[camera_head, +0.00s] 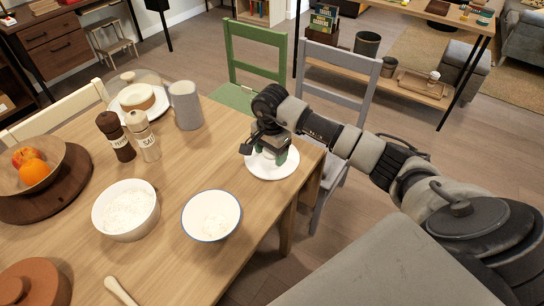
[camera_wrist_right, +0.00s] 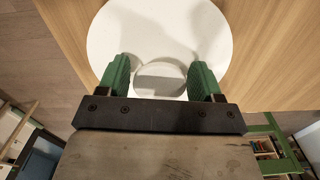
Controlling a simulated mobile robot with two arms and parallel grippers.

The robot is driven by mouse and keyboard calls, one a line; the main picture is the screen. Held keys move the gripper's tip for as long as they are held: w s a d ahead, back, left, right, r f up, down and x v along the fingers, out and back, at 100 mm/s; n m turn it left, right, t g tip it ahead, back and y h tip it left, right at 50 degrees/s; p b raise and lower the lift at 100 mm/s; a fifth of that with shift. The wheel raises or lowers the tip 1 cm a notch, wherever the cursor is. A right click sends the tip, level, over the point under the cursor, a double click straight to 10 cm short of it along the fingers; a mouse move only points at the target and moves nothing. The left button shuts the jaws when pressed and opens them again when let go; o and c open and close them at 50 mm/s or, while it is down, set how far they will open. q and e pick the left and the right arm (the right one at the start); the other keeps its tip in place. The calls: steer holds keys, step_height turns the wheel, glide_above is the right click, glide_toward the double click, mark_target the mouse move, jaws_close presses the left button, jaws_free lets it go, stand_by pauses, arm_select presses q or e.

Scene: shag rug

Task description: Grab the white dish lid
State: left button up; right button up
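The white dish lid (camera_head: 272,168) is a round white disc lying at the table's right edge, near the grey chair. In the right wrist view the lid (camera_wrist_right: 160,28) has a raised round knob (camera_wrist_right: 160,79). My right gripper (camera_head: 269,153) points down over the lid. In the right wrist view its two green fingers (camera_wrist_right: 159,78) stand apart on either side of the knob, very close to it. I see no clear squeeze on it. The gripper hides part of the lid in the head view. My left gripper is not in view.
On the wooden table (camera_head: 175,250) are a blue-rimmed bowl (camera_head: 212,228), a white bowl (camera_head: 127,226), salt (camera_head: 146,138) and pepper (camera_head: 116,140) mills, a grey cylinder (camera_head: 186,105) and a fruit bowl (camera_head: 45,180). Green (camera_head: 254,34) and grey (camera_head: 342,60) chairs stand behind.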

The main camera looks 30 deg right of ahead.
steer(key=c, duration=0.8)
steer(key=shift+r, duration=0.1)
